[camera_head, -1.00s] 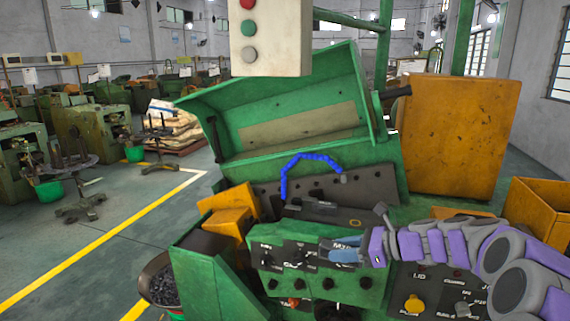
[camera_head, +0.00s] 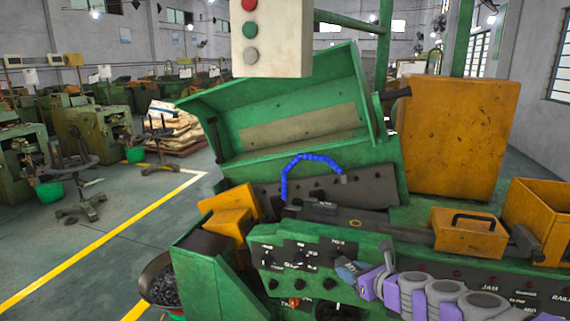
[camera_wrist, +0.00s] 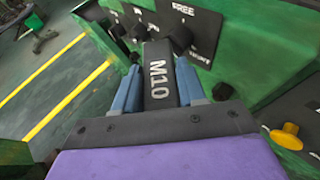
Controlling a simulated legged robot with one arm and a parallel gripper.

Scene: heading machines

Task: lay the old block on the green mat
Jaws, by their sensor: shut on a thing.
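My gripper (camera_head: 352,273) is low in front of the green machine's control panel in the head view. In the wrist view its two blue fingers (camera_wrist: 157,68) are shut on the sides of a dark grey block (camera_wrist: 160,88) marked "M10" in white. The block points away from the wrist, toward the dark knobs. In the head view the block cannot be made out clearly. I cannot pick out a green mat in either view.
The control panel (camera_head: 300,258) has several knobs close to my gripper. A blue hose (camera_head: 312,158) arches behind it. An orange box with a handle (camera_head: 468,236) stands to the right. A metal bowl (camera_head: 157,283) is at lower left. Open floor lies left.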

